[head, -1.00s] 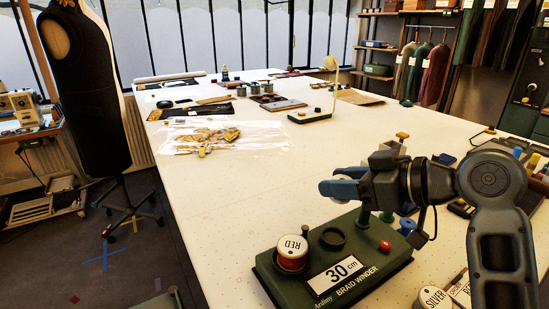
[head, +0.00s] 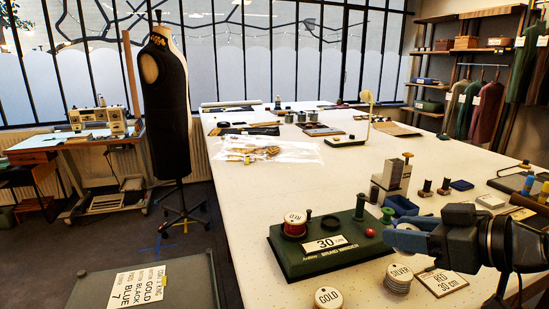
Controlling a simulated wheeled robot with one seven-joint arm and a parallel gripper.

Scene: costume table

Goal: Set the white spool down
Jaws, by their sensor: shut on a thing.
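My gripper (head: 397,234) is at the right of the head view, with its blue fingers pointing left. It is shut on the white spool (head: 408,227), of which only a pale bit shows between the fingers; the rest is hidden. The gripper appears just right of the green braid winder (head: 290,262), beyond its right end in the picture. The winder bears a "30 cm" label, a red spool (head: 293,229) with a white labelled top, a dark post and a red knob (head: 370,232). I cannot tell how high the spool is above the table.
A blue tray (head: 401,205), a grey block (head: 392,174) and small spools (head: 444,186) stand behind. The white table (head: 250,190) is clear left of the winder.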

